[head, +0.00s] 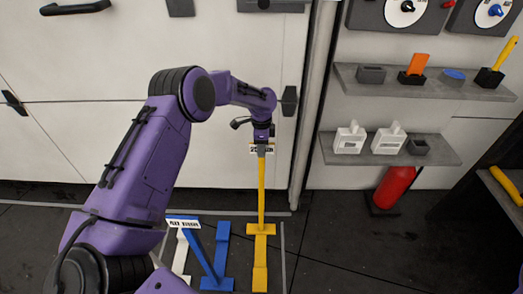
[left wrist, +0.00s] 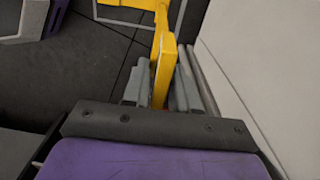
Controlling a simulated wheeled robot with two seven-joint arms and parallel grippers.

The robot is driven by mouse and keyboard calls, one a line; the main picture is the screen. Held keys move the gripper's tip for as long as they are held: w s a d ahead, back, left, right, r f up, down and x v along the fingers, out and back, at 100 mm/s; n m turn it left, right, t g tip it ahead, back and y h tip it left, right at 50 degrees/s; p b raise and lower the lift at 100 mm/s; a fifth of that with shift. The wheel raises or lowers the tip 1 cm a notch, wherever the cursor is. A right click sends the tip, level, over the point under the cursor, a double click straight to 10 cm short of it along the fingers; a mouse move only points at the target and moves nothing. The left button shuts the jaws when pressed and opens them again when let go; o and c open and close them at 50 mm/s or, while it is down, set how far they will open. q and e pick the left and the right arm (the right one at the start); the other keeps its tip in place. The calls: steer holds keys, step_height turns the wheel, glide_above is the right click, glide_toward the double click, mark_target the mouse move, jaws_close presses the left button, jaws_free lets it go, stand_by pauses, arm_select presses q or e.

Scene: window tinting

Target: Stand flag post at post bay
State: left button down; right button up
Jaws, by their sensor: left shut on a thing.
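The yellow flag post (head: 261,190) stands roughly upright, with a flat yellow foot (head: 260,262) at its lower end near the floor. My left gripper (head: 262,148) is shut on its upper part, beside a small white label. In the left wrist view the post (left wrist: 163,68) runs between the two grey fingers (left wrist: 160,92). The post bay (head: 284,262) seems to be the thin grey outline on the dark floor. I cannot tell whether the yellow foot touches the floor. My right gripper is not in view.
A blue post (head: 219,255) and a white post (head: 181,252) are left of the yellow one, partly behind my arm. A white cabinet wall (head: 90,130) rises close behind. Shelves (head: 438,149) and a red extinguisher (head: 393,187) are at right. Floor (head: 345,245) right of the outline is clear.

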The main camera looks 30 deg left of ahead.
arm_select(q)
steer(key=c, duration=0.9)
jaws_free()
steer(key=shift+w, duration=0.1)
steer(key=shift+d, duration=0.1)
steer(key=shift+r, duration=0.1)
step_height(320, 180, up, 12)
steer(key=shift+w+r+p, duration=0.1)
steer(key=shift+p, duration=0.45)
